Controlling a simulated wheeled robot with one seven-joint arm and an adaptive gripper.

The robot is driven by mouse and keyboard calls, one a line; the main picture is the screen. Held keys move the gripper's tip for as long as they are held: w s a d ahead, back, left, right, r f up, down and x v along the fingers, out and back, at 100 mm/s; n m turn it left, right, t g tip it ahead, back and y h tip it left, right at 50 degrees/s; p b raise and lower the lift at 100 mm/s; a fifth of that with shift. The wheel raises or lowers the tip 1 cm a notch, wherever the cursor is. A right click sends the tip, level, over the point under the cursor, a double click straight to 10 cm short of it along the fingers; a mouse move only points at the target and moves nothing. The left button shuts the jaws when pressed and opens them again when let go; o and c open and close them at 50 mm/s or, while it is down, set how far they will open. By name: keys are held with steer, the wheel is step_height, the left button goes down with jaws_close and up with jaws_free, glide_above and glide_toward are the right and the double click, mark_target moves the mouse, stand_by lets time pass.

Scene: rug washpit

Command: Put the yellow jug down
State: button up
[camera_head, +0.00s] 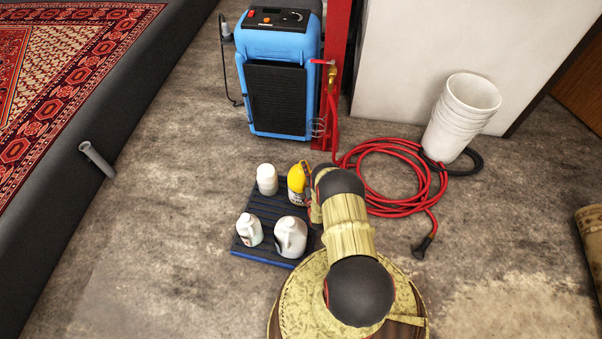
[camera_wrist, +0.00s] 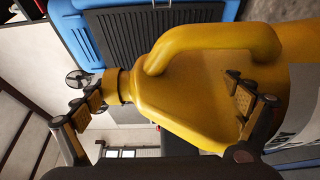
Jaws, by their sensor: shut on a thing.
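The yellow jug (camera_head: 296,184) is at the back right of the black tray with a blue edge (camera_head: 268,207) in the head view, partly hidden by my arm. In the wrist view the yellow jug (camera_wrist: 180,70) fills the middle, lying sideways in the picture, with its cap end to the left and its handle towards the top. My gripper (camera_wrist: 168,97) is shut on the jug, one finger near the neck and the other against the body. I cannot tell whether the jug's base touches the tray.
Three white containers share the tray: one at the back left (camera_head: 267,180), one at the front left (camera_head: 249,230) and one at the front right (camera_head: 290,238). A blue machine (camera_head: 279,85) stands behind. A coiled red hose (camera_head: 385,150) and stacked white buckets (camera_head: 462,115) are right.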

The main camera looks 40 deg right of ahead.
steer(key=shift+w+d+f+b, duration=0.1)
steer(key=shift+d+f+b, duration=0.1)
steer(key=shift+f+b, duration=0.45)
steer(key=shift+d+f+b, duration=0.2)
steer(key=shift+f+b, duration=0.05)
steer(key=shift+f, duration=0.95)
steer(key=o, duration=1.7)
steer(key=shift+a+f, duration=0.1)
steer(key=shift+o, duration=0.2)
steer(key=p+v, duration=0.3)
steer(key=v, duration=0.9)
steer(key=shift+p, duration=0.35)
steer(key=shift+s+a, duration=0.1)
steer(key=shift+s, duration=0.15)
